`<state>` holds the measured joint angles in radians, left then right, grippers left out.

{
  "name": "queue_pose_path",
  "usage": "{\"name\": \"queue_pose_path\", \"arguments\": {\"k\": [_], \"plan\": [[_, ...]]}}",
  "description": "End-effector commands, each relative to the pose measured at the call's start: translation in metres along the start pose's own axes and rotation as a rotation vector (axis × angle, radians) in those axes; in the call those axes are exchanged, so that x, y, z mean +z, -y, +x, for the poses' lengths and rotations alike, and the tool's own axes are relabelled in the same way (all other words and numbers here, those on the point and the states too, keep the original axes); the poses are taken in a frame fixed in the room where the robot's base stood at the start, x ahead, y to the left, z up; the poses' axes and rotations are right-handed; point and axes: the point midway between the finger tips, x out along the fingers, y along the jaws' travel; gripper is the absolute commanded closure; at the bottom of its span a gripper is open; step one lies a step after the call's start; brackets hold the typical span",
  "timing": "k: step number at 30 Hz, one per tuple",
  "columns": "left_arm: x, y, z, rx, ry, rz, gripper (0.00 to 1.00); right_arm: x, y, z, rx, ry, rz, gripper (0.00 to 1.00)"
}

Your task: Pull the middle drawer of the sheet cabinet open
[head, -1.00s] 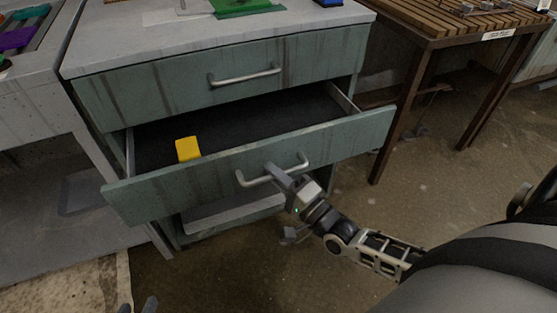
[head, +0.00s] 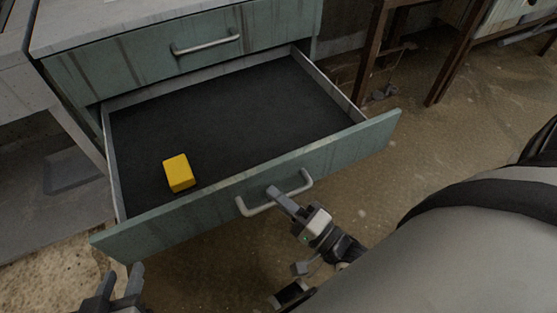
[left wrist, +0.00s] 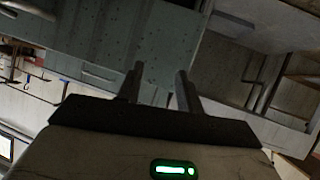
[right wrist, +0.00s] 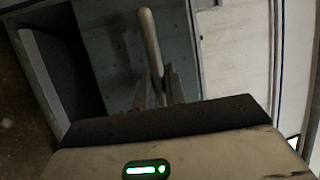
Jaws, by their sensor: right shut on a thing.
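The sheet cabinet's middle drawer (head: 350,146) is pulled well out in the head view, its dark inside showing. A yellow block (head: 179,173) lies in it near the front left. My right gripper (head: 277,196) is shut on the drawer's metal handle (head: 252,211). The right wrist view also shows the handle (right wrist: 150,38) between the fingers (right wrist: 160,88). My left gripper (head: 122,282) is at the lower left, below the drawer's left front corner, empty, with its fingers apart. The left wrist view shows those fingers (left wrist: 160,88) apart too.
The top drawer (head: 130,66) is closed and has its own handle (head: 207,45). A wooden table's legs (head: 372,50) stand to the right.

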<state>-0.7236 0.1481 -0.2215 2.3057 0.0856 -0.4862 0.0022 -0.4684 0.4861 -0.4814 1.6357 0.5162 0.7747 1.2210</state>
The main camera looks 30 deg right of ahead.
Motion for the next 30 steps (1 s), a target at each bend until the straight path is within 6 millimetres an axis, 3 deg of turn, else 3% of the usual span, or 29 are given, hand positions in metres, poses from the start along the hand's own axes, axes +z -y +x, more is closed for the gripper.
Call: {"name": "queue_pose_path", "arguments": {"k": [12,13,15,30], "plan": [[0.0019,-0.0013,-0.0023,0.001,0.006,-0.002,0.64,0.0011,0.0003,-0.0021,0.000,0.001,0.000,1.00],[0.0019,-0.0015,-0.0022,0.002,0.007,-0.002,0.64,0.0011,0.0003,-0.0021,0.000,0.001,0.000,0.85],[0.0020,-0.0018,-0.0022,0.002,0.007,-0.002,0.64,0.0010,0.0003,-0.0020,0.000,0.001,0.000,0.66],[0.0001,-0.0020,0.0004,0.005,0.000,0.001,0.64,0.0007,-0.0015,-0.0064,0.000,0.007,0.001,0.66]]}}
